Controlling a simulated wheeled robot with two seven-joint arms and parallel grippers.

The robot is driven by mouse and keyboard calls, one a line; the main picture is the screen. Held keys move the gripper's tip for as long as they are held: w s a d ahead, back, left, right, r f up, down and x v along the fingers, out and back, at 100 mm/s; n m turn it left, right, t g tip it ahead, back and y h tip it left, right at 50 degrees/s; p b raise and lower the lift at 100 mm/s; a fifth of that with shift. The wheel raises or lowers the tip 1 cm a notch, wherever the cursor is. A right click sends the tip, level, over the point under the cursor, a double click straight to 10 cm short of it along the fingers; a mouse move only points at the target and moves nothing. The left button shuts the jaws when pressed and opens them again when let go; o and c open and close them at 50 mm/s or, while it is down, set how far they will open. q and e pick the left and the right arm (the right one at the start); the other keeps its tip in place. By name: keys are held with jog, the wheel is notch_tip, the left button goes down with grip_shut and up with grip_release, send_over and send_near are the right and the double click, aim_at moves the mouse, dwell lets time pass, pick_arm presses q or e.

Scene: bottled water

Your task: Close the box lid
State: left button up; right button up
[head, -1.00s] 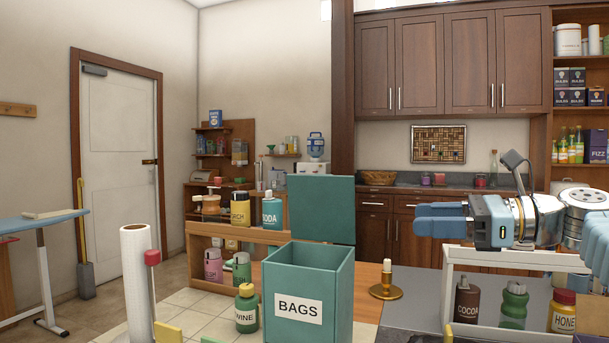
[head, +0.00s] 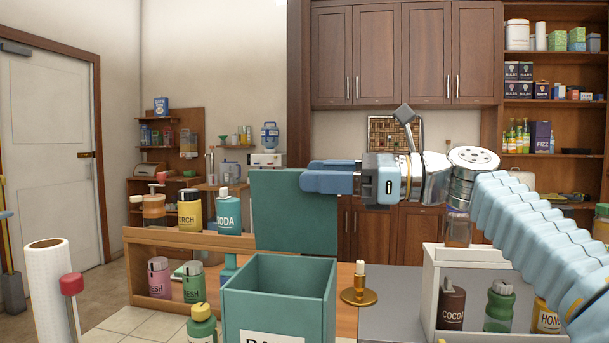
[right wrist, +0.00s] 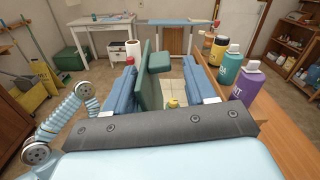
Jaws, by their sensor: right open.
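The teal box (head: 265,307) stands open in front of me in the head view, with its label cut off by the lower edge. Its lid (head: 280,222) stands upright at the back of the box. My right gripper (head: 308,178) comes in from the right, level with the upper part of the lid, and its fingers overlap the lid's upper right area. In the right wrist view the fingers (right wrist: 158,72) are apart, with the lid panel (right wrist: 143,90) standing between them. I cannot tell whether either finger touches it. My left gripper is not in view.
A candle holder (head: 359,289) stands right of the box, and a white rack (head: 432,280) with several bottles is further right. A green bottle (head: 201,328) and a paper towel roll (head: 49,285) are at left. A wooden shelf (head: 205,240) with bottles is behind.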

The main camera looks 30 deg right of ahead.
jog(key=shift+x, duration=1.45)
jog(key=shift+s+r, duration=0.1)
grip_shut()
